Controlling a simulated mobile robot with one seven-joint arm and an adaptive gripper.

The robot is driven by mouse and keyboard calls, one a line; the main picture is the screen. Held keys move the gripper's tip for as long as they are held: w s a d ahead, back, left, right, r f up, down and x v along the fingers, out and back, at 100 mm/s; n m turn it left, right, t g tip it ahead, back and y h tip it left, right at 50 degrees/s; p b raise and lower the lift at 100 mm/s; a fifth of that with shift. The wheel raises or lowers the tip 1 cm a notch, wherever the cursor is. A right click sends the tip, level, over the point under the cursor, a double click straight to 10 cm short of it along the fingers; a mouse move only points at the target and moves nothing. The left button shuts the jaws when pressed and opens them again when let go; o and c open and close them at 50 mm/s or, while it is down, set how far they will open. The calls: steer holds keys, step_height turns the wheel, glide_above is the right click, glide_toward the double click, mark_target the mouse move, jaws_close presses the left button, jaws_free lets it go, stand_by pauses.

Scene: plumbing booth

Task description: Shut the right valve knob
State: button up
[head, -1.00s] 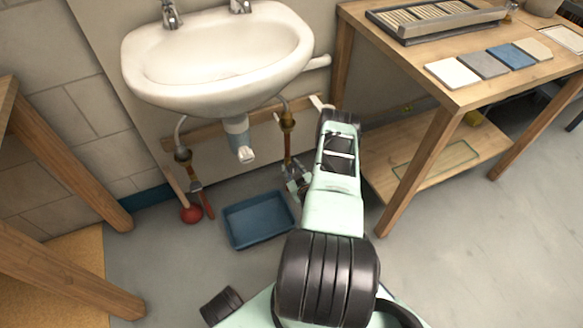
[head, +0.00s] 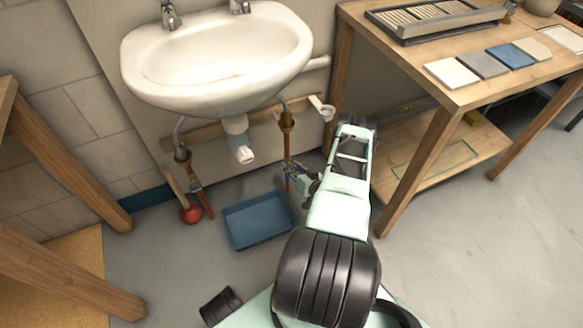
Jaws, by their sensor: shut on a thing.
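The right supply pipe (head: 287,145) is copper, with a brass fitting (head: 286,121) near its top, and runs down the wall under the right side of the sink. My gripper (head: 290,174) is low on this pipe, with its fingers shut on the right valve knob. The knob is small and mostly hidden by the fingers, so its angle cannot be told. The left supply pipe (head: 193,174), with its own fitting (head: 181,154), stands apart under the left side of the sink.
The white sink (head: 215,98) and its drain (head: 238,140) are above and left of my gripper. A blue tray (head: 259,221) and a red plunger (head: 191,213) are on the floor. A workbench (head: 424,150) stands close on the right, a wooden frame (head: 75,270) on the left.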

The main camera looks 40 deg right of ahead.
steer(key=shift+m+y, duration=0.5)
steer(key=shift+m, duration=0.2)
steer(key=o, duration=1.2)
steer(key=v, duration=1.2)
steer(key=shift+f, duration=0.2)
